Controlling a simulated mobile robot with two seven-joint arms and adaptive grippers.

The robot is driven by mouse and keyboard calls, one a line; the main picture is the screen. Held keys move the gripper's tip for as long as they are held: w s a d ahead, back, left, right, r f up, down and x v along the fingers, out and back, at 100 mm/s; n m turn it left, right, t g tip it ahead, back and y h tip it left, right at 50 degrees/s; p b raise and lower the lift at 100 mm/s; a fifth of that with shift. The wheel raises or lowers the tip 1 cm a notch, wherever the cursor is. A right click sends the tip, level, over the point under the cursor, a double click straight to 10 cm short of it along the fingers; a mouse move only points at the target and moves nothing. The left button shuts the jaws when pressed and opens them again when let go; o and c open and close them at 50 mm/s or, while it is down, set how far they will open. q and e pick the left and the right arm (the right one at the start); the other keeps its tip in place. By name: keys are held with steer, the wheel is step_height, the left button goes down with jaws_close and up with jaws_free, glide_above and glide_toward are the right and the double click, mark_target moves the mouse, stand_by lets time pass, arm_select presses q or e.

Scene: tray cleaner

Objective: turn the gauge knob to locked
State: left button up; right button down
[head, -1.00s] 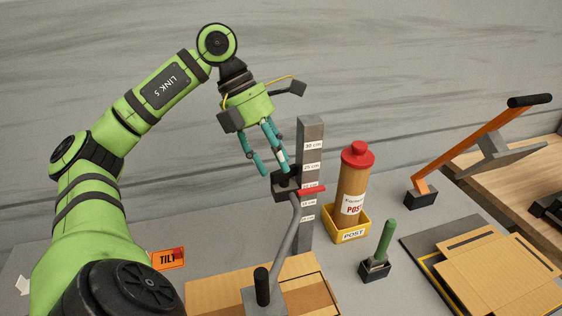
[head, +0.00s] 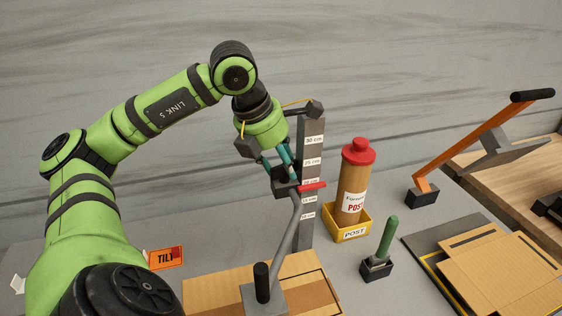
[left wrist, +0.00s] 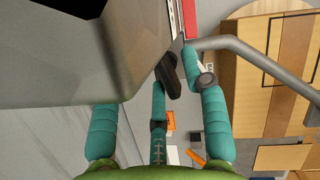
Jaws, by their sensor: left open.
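The gauge is a grey upright post (head: 312,225) with cm labels. A dark block (head: 287,188) with a red pointer (head: 313,186) sits on it. In the left wrist view a dark elongated knob (left wrist: 168,75) sticks out near the red pointer (left wrist: 189,18). My left gripper (head: 280,172) is open, its teal fingers pointing down at the block. In the wrist view its fingers (left wrist: 165,90) lie around the knob; I cannot tell whether they touch it. The knob is mostly hidden in the head view. My right gripper is not in view.
A bent grey rod (head: 289,240) runs from the block to a base with a black handle (head: 262,283) by cardboard. A green-handled tool (head: 387,235) and an orange lever (head: 465,140) stand to the right.

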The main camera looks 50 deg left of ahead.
arm_select(q)
jaws_close()
steer(key=shift+a, duration=0.1)
steer(key=shift+w+m+h, duration=0.1)
steer(key=shift+m+h, duration=0.6)
steer(key=shift+m, duration=0.9)
jaws_free()
steer(key=shift+r, duration=0.15)
